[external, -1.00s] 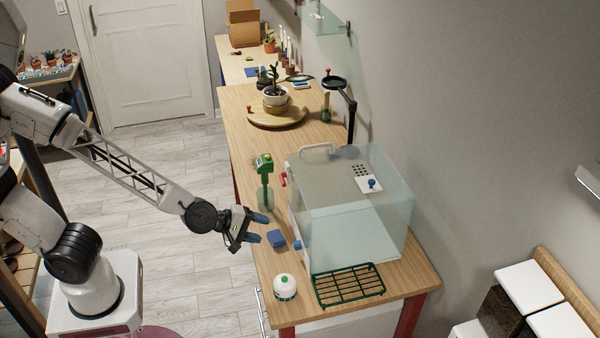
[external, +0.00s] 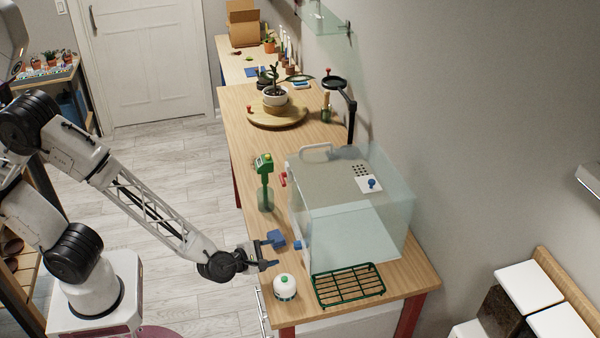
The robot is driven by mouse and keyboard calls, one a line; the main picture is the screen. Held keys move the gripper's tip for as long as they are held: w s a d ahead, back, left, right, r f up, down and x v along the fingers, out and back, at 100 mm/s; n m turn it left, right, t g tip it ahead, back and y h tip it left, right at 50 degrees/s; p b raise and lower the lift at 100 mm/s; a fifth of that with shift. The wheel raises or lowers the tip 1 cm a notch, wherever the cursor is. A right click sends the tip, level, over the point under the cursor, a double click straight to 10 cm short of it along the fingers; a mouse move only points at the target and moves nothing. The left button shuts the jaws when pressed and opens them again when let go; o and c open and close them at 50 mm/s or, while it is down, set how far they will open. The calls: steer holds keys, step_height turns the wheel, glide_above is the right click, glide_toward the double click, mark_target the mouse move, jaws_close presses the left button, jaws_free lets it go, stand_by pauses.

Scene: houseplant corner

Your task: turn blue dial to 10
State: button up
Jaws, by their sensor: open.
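A clear, box-shaped case (external: 345,235) stands on the wooden table. A blue knob (external: 298,245) sits low on its left face, and a second blue knob (external: 372,183) stands on a white plate (external: 365,188) on its top. I cannot tell which is the dial, and no scale numbers are readable. My gripper (external: 268,253) is open at the table's left edge, pointing right toward the lower knob, with a gap between them.
A white round container with a green top (external: 285,287) stands just below my gripper. A green rack (external: 348,285) lies in front of the case. A green-topped spray bottle (external: 265,185) and a red handle (external: 283,180) are further back.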

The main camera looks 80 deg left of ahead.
steer(key=shift+w, duration=0.1)
glide_above(291, 257)
steer(key=shift+f, duration=1.1)
steer(key=c, duration=0.9)
